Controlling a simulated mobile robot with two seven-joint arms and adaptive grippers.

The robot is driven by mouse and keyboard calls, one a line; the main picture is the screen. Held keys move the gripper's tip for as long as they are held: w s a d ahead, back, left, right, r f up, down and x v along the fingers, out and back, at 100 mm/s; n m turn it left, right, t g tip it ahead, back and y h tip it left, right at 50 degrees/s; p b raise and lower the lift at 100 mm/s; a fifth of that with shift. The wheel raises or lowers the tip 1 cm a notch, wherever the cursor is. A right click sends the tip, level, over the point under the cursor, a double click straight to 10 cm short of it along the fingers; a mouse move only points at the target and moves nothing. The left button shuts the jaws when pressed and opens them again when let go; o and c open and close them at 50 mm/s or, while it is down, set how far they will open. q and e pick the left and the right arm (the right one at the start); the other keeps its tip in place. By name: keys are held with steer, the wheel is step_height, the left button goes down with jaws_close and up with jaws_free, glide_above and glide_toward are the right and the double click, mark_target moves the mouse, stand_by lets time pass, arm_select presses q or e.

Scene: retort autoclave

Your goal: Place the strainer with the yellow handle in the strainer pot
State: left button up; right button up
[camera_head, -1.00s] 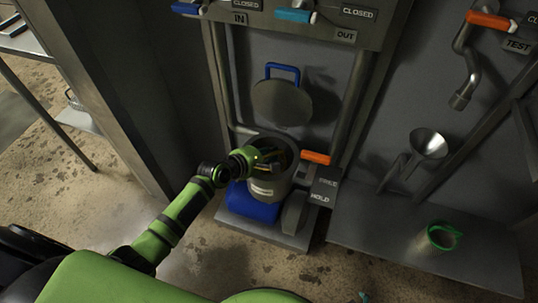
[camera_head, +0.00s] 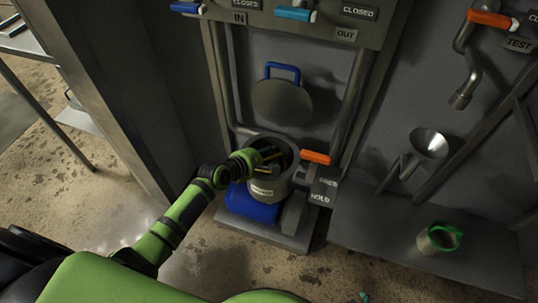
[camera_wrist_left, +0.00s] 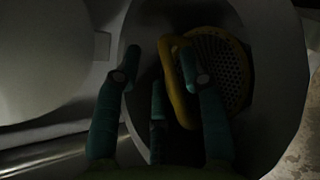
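The strainer pot (camera_head: 264,190) is a grey round vessel at the foot of the wall panel. The strainer with the yellow handle (camera_wrist_left: 234,72) is inside the pot's round opening; its perforated disc and looped handle show in the left wrist view. My left gripper (camera_head: 266,157) reaches into the pot mouth from the left. In the left wrist view its teal fingers (camera_wrist_left: 160,62) are spread apart, with part of the yellow loop between them and the right finger in front of it. No firm hold shows. My right gripper is not in view.
A round lid with a blue handle (camera_head: 283,102) hangs above the pot. An orange lever (camera_head: 315,158) is right beside the pot, and a blue cylinder (camera_head: 250,208) lies below it. A funnel (camera_head: 430,143) and a green-rimmed cup (camera_head: 425,240) are at the right.

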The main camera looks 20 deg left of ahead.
arm_select(q)
steer(key=shift+r, duration=0.15)
steer(key=p+v, duration=0.1)
steer(key=v, duration=0.2)
steer(key=p+v, duration=0.1)
steer(key=v, duration=0.2)
steer(key=shift+w+d+r+p, duration=0.1)
steer(key=shift+w+r+p, duration=0.1)
steer(key=shift+r+p, duration=0.15)
steer(key=p+v, duration=0.1)
steer(key=v, duration=0.6)
steer(key=s+a+f+m+g+y, duration=0.2)
steer(key=s+f+m, duration=0.25)
steer(key=f, duration=0.55)
steer(key=s+a+f+m+g+y, duration=0.1)
steer(key=s+a+f+m+y, duration=0.15)
steer(key=f+m, duration=0.6)
steer(key=s+d+f+m+g, duration=0.1)
steer(key=s+d+f+m, duration=0.1)
steer(key=s+f+m, duration=0.4)
steer(key=s+d+f+m+g, duration=0.2)
steer(key=s+f+m, duration=0.5)
steer(key=s+f, duration=0.3)
steer(key=shift+s+g, duration=0.3)
steer(key=shift+s, duration=0.45)
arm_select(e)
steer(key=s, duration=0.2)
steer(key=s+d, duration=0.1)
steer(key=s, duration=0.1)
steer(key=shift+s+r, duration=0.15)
